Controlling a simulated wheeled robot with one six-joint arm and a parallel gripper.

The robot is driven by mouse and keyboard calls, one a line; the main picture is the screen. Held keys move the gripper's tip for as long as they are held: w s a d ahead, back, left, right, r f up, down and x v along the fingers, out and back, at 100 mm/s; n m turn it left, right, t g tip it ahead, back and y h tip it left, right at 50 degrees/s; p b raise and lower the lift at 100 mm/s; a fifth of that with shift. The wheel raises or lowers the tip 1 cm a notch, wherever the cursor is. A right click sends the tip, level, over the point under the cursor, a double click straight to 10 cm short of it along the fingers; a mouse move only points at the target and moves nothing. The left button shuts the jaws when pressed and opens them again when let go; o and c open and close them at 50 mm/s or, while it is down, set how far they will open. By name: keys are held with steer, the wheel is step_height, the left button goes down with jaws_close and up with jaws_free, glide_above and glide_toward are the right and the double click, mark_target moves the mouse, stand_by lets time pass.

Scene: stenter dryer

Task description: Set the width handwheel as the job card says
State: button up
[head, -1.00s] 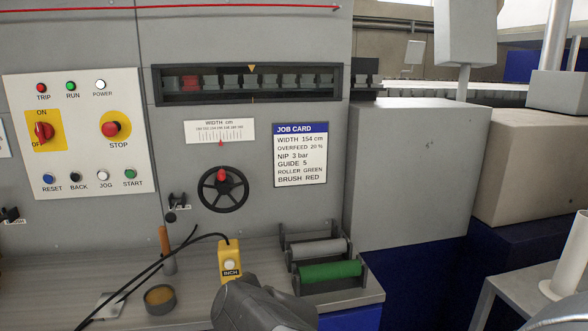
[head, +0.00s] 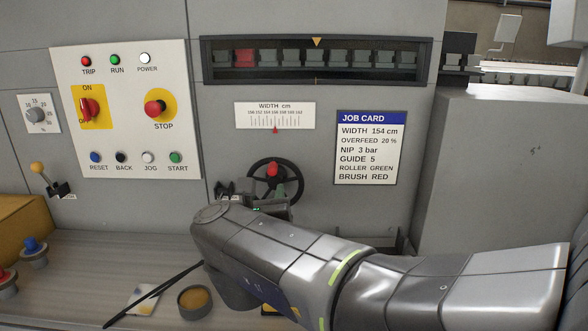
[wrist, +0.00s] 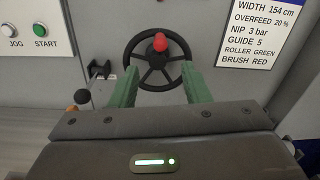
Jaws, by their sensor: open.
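The width handwheel (head: 292,197) is a black spoked wheel with a red knob (head: 273,169) at its top, on the grey panel. It also shows in the wrist view (wrist: 160,86). The width scale (head: 275,113) is above it, with a red pointer (head: 275,130) near the middle; its small numbers are hard to read. The job card (head: 370,150) reads WIDTH 154 cm. My gripper (wrist: 159,70) is open, its two green fingers on either side of the lower wheel in the wrist view. I cannot tell whether they touch it. In the head view my arm hides the wheel's lower left.
A control panel (head: 125,120) with switch, stop button and several lamps is left of the wheel. A bench (head: 90,262) below holds a round tin (head: 194,299). A grey box (head: 490,180) stands at the right. My arm hides part of the bench.

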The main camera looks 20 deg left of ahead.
mark_target(272, 173)
steer(key=x, duration=1.2)
steer(key=shift+f+p, duration=0.1)
steer(key=shift+p, duration=0.25)
steer(key=shift+c, duration=0.4)
jaws_close()
